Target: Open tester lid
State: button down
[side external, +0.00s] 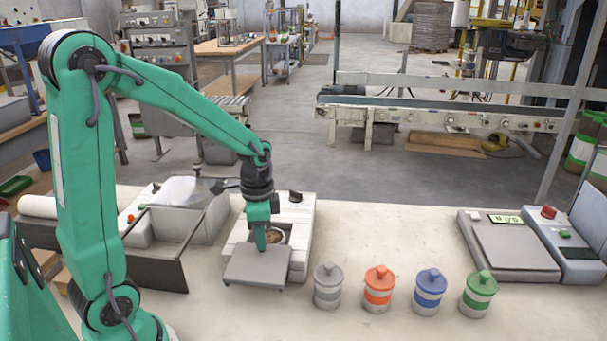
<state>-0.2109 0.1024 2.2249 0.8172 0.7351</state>
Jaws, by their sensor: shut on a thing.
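The tester (297,215) is a pale box on the bench, left of the picture's middle. Its grey, flat lid (255,271) lies toward the front of the box. Behind the lid's back edge a round well (279,238) shows, with brown contents in it. My green gripper (262,247) points down at the lid's back edge and is shut on the lid there. The gripper partly hides the well, and the exact grip on the lid is too small to see.
Four lidded jars stand in a row to the right: grey (328,288), orange (378,290), blue (429,292) and green (478,295). A scale (510,250) is at far right. The bench behind the jars is clear.

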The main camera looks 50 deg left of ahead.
jog(key=shift+w+r, duration=0.1)
jog(key=shift+w, duration=0.05)
jog(key=c, duration=1.2)
grip_release()
jog(key=shift+r, duration=3.9)
